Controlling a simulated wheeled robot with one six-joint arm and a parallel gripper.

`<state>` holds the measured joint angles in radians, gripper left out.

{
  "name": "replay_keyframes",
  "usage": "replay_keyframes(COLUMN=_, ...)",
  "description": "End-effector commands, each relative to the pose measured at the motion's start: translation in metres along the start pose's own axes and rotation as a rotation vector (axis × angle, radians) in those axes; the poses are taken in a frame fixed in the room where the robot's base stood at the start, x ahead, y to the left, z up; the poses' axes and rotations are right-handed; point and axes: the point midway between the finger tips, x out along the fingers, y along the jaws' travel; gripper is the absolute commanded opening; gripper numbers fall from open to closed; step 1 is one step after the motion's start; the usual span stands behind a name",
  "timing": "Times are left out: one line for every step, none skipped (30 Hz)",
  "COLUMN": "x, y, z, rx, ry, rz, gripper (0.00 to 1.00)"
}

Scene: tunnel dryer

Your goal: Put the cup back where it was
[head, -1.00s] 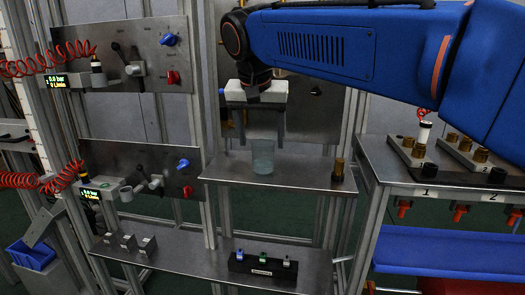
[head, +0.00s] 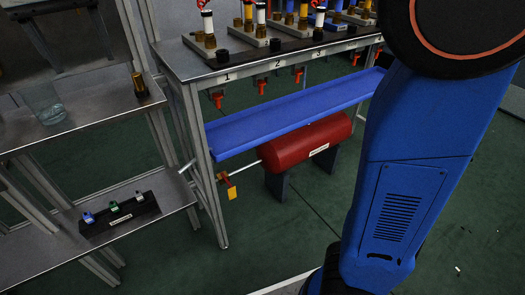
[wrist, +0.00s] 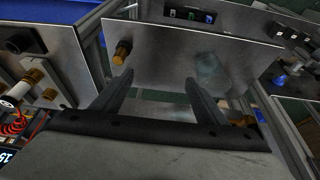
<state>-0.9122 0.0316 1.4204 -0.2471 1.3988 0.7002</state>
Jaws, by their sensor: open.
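The cup (head: 45,103) is clear and pale blue-green. It stands upright on the grey metal shelf (head: 95,108) at the left of the head view, and it also shows faintly on the shelf in the wrist view (wrist: 209,72). My gripper (wrist: 157,74) is open and empty, with both fingers spread toward the shelf. In the wrist view the cup appears just past the right finger, not between the fingers. The gap between finger and cup is hard to judge.
A brass cylinder (head: 140,85) stands at the shelf's right end. A lower shelf holds a black block (head: 118,213) with small coloured pieces. Right of the shelf are a numbered bench (head: 205,65), a blue trough (head: 290,115) and a red tank (head: 305,155). Green floor lies in front.

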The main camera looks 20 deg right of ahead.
Motion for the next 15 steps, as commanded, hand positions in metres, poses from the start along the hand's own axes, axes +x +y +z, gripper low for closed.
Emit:
replay_keyframes(x=0.002, y=0.029, z=0.004, rx=0.012, ry=-0.002, rz=0.004, gripper=0.67)
replay_keyframes(x=0.004, y=0.043, z=0.006, rx=0.016, ry=-0.004, rz=0.005, gripper=0.67)
replay_keyframes(x=0.007, y=0.062, z=0.01, rx=0.019, ry=-0.006, rz=0.007, gripper=0.67)
replay_keyframes(x=0.009, y=0.076, z=0.014, rx=0.022, ry=-0.006, rz=0.008, gripper=0.67)
replay_keyframes(x=0.011, y=0.09, z=0.018, rx=0.024, ry=-0.007, rz=0.009, gripper=0.67)
replay_keyframes(x=0.014, y=0.108, z=0.024, rx=0.029, ry=-0.009, rz=0.011, gripper=0.67)
replay_keyframes(x=0.016, y=0.121, z=0.029, rx=0.032, ry=-0.009, rz=0.011, gripper=0.67)
replay_keyframes(x=0.018, y=0.134, z=0.034, rx=0.036, ry=-0.009, rz=0.012, gripper=0.67)
replay_keyframes(x=0.021, y=0.151, z=0.042, rx=0.04, ry=-0.01, rz=0.014, gripper=0.67)
replay_keyframes(x=0.023, y=0.164, z=0.048, rx=0.043, ry=-0.011, rz=0.016, gripper=0.67)
replay_keyframes(x=0.026, y=0.175, z=0.055, rx=0.047, ry=-0.011, rz=0.016, gripper=0.67)
replay_keyframes(x=0.029, y=0.191, z=0.064, rx=0.052, ry=-0.012, rz=0.017, gripper=0.67)
replay_keyframes(x=0.031, y=0.203, z=0.071, rx=0.057, ry=-0.012, rz=0.019, gripper=0.67)
replay_keyframes(x=0.033, y=0.214, z=0.079, rx=0.059, ry=-0.01, rz=0.02, gripper=0.67)
replay_keyframes(x=0.037, y=0.228, z=0.09, rx=0.065, ry=-0.011, rz=0.022, gripper=0.67)
